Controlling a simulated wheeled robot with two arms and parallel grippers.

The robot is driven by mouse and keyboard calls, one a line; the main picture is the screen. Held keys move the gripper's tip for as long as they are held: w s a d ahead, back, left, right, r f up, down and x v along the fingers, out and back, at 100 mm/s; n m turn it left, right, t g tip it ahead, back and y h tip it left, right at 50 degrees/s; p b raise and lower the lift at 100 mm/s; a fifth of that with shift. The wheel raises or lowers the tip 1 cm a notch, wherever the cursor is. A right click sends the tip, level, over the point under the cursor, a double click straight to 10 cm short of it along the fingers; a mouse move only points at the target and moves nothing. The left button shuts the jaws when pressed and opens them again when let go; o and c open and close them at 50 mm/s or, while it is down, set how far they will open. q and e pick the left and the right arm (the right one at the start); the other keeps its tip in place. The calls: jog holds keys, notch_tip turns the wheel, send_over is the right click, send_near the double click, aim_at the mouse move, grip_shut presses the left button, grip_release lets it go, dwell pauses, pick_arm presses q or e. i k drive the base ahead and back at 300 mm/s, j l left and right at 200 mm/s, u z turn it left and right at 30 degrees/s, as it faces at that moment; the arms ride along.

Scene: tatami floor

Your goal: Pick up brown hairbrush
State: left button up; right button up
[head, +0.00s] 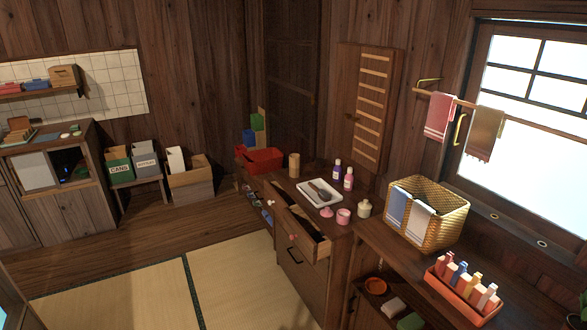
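A brown and dark elongated object that looks like the hairbrush (319,190) lies in a white tray (304,199). The tray sits on top of the wooden cabinet in the middle of the view, and the object is small here, so its bristles cannot be made out. Neither of my grippers is in view.
A drawer (316,251) of the cabinet stands open at the front. Purple bottles (348,178), pink containers (343,216) and a pale jar (364,209) stand near the tray. A wicker basket (447,221) is to the right. The tatami floor (130,298) in front is clear.

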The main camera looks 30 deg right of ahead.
aim_at(324, 196)
jog(key=i+z, duration=0.1)
jog(key=z, duration=0.65)
jog(key=i+j+z, duration=0.25)
jog(key=i+z, duration=0.2)
jog(key=i+j+z, duration=0.5)
jog(key=k+l, duration=0.05)
jog(key=k, duration=0.05)
